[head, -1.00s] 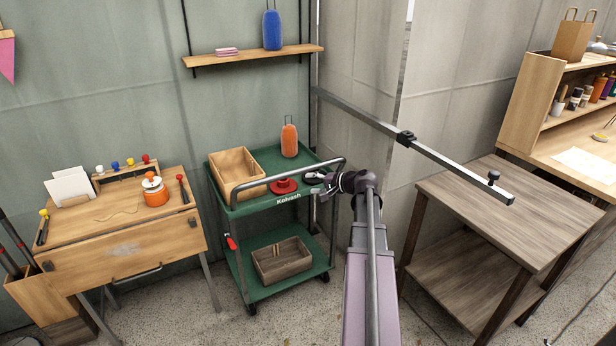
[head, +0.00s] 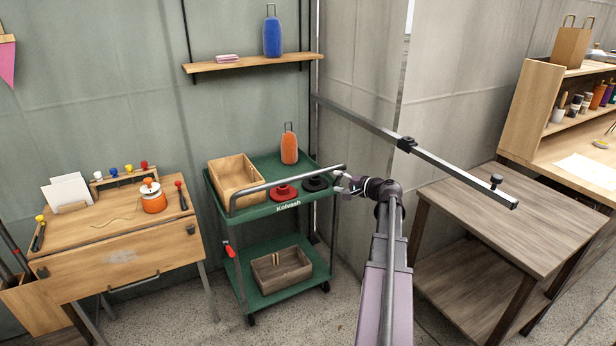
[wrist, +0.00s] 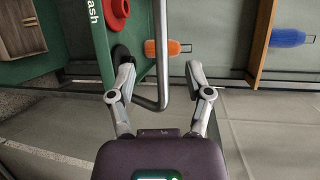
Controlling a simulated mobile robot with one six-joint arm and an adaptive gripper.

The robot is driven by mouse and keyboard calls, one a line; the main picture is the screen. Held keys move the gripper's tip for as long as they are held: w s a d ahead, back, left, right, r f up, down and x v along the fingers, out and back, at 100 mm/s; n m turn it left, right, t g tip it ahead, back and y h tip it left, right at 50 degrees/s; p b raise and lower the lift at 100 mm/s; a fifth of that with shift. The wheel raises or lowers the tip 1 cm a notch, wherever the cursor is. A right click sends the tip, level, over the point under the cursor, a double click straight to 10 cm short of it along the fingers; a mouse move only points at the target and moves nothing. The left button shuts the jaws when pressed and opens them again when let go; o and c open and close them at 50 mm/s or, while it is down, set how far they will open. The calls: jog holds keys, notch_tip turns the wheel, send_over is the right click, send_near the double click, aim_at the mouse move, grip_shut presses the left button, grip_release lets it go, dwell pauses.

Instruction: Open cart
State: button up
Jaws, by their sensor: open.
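The green two-tier cart (head: 258,211) stands against the wall in the head view, with a grey metal push handle (head: 290,177) across its top front. My gripper (head: 343,184) is at the right end of the handle. In the wrist view my gripper (wrist: 160,82) is open, with its fingers spread on either side of the grey handle bar (wrist: 161,60). The handle's bent end lies between the fingers, closer to the left one. I cannot tell whether either finger touches it. A red lever (head: 230,249) shows on the cart's left leg.
The cart's top holds a wooden crate (head: 236,179), an orange bottle (head: 289,148), a red round piece (head: 284,192) and a black one (head: 316,184). A wooden box (head: 281,268) sits below. A desk (head: 115,235) is left; a wooden table (head: 500,222) and metal rail (head: 450,168) are right.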

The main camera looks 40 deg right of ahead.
aim_at(311, 176)
jog(key=b+x, duration=0.2)
jog(key=x, duration=1.1)
jog(key=shift+w+f, duration=0.1)
grip_shut()
